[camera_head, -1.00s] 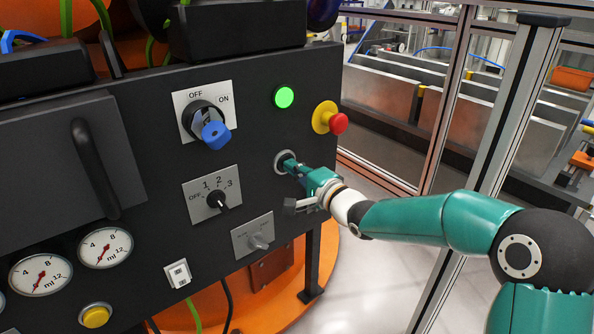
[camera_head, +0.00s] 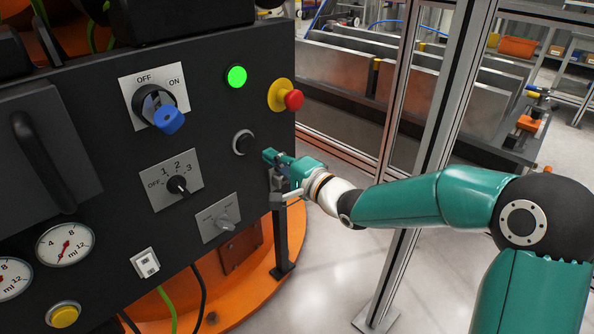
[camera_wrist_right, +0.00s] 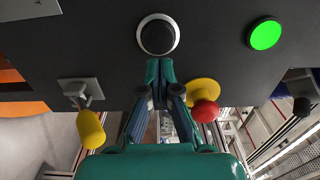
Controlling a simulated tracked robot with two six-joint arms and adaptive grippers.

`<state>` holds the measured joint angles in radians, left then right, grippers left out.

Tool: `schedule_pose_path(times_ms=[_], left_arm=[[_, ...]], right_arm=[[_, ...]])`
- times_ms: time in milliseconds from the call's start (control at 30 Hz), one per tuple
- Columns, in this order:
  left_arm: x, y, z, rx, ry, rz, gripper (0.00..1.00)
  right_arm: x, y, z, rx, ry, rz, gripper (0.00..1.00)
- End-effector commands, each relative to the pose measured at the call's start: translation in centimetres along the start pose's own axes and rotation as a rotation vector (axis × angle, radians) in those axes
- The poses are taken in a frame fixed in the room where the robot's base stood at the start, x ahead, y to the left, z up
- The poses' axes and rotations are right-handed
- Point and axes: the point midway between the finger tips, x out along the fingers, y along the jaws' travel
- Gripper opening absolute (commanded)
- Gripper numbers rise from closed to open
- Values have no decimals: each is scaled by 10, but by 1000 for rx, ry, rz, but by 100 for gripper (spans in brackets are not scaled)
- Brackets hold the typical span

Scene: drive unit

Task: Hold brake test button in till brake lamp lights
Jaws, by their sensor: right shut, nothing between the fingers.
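A black round button (camera_head: 244,143) with a silver ring sits on the dark panel. It also shows in the wrist view (camera_wrist_right: 158,36). A round green lamp (camera_head: 237,77) above it is lit, and it glows in the wrist view (camera_wrist_right: 265,34) too. No label is readable on either. My right gripper (camera_head: 267,156) is shut and empty. Its fingertips (camera_wrist_right: 159,72) are just off the panel, to the right of and slightly below the button in the head view, and appear apart from it. My left gripper is not in view.
A red emergency knob (camera_head: 293,100) on a yellow base juts out at the panel's right edge. A blue-handled OFF/ON switch (camera_head: 165,117), a rotary selector (camera_head: 178,185) and a toggle switch (camera_head: 225,223) are to the left. A metal-framed fence post (camera_head: 422,150) stands behind my arm.

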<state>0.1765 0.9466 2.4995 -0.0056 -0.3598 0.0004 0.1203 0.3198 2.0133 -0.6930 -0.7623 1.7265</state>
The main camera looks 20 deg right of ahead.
Motion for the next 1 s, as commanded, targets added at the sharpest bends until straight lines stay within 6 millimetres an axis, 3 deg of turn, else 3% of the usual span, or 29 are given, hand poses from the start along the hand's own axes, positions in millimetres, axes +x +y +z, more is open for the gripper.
schedule_pose_path(times_ms=[200,400,1000], left_arm=[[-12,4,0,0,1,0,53],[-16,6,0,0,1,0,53],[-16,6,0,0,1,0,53]], right_arm=[[-44,-1,3,1,-6,6,0],[-66,0,4,1,-9,4,0],[-69,2,6,2,-13,5,0]])
